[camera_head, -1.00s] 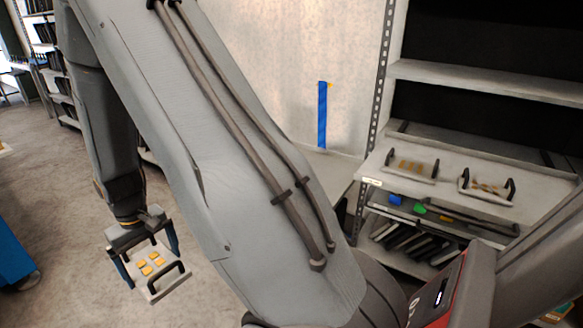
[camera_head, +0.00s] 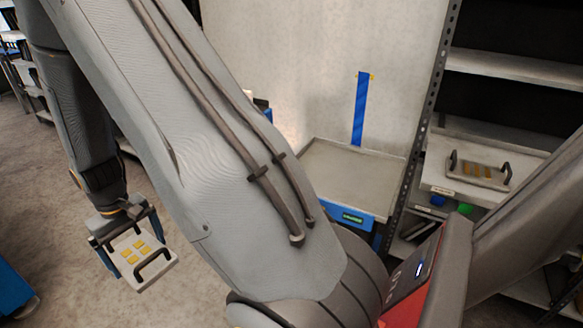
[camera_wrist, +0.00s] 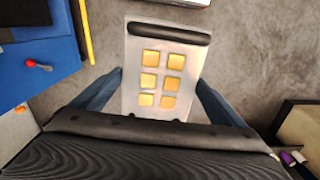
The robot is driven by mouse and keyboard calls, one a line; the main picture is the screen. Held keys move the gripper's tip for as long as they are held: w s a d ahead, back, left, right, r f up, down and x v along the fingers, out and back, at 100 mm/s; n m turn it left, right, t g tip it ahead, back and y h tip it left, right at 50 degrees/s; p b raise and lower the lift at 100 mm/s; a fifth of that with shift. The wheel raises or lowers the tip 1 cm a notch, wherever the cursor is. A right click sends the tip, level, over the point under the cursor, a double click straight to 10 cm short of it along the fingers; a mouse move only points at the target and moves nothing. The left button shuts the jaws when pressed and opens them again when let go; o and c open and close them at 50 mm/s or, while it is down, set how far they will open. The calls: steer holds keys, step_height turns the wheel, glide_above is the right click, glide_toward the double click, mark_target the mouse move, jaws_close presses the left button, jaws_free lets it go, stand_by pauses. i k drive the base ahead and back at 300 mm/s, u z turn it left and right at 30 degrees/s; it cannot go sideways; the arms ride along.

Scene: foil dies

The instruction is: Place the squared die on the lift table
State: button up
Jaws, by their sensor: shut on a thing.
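My gripper (camera_head: 130,240) is at the lower left of the head view, shut on the squared die (camera_head: 137,255). The die is a pale plate with several square gold patches and black bar handles, held above the floor. In the wrist view, the same die (camera_wrist: 159,88) sits between the two blue-grey fingers. Its near end is partly hidden by the gripper body. The lift table (camera_head: 350,178) has a grey top with a raised rim and a blue front with a green display. Its visible top is empty. It is well to the right of my gripper, and my arm covers its left part.
A shelf rack (camera_head: 510,68) stands right of the lift table, with an upright between them. Another handled die (camera_head: 482,171) with gold strips lies on its shelf. A blue strip (camera_head: 361,108) stands behind the table. A blue cabinet (camera_wrist: 38,55) shows at left in the wrist view.

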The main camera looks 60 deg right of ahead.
mark_target(341, 172)
steer(key=i, duration=0.8)
steer(key=z, duration=2.75)
steer(key=i, duration=1)
steer(key=z, duration=0.05)
